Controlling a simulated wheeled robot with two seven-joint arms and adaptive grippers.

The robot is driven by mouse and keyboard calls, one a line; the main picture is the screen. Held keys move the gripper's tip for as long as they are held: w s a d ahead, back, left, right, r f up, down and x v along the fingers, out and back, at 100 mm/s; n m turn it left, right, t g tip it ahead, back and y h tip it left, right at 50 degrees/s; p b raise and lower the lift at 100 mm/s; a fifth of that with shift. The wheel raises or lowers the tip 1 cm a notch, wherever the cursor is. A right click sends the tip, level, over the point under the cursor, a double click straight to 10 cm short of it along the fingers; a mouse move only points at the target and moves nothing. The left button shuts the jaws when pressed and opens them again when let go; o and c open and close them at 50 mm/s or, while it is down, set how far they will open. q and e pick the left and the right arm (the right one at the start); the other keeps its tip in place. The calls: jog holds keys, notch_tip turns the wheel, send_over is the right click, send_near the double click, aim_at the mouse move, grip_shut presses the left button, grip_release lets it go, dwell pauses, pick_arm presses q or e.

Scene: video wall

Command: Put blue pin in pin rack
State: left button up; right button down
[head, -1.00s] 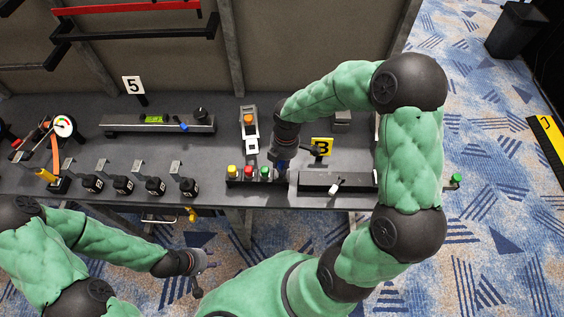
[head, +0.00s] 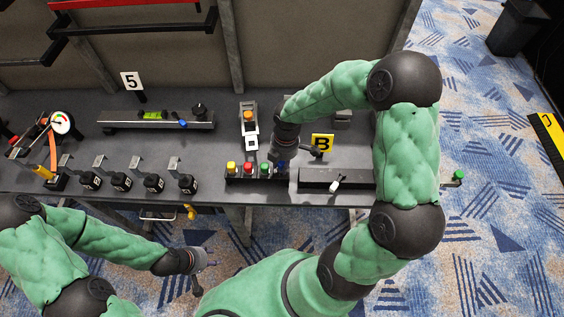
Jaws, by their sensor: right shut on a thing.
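The pin rack (head: 257,180) is a black block near the table's front edge, with a yellow pin (head: 232,167), a red pin (head: 247,167) and a green pin (head: 265,168) standing in it. The blue pin (head: 281,166) is upright at the rack's right end, beside the green pin. My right gripper (head: 278,155) is just above it, shut on it. Whether the pin is seated in its hole I cannot tell. My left gripper (head: 198,272) hangs low in front of the table, away from the rack; its fingers are too small to read.
A black track with a white-tipped lever (head: 335,184) lies right of the rack. A yellow B sign (head: 321,145) and an orange-button box (head: 249,118) stand behind. Black weights (head: 153,183) with metal brackets line the front left. A levelling bar (head: 157,119) lies behind them.

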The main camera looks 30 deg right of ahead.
jog(key=shift+f+b, duration=0.5)
jog(key=shift+f, duration=0.4)
dwell(0.3)
jog(key=c, duration=0.9)
grip_release()
jog(key=o, duration=0.5)
jog(key=shift+r, duration=0.1)
jog(key=shift+r+p, duration=3.25)
jog(key=shift+r, duration=0.2)
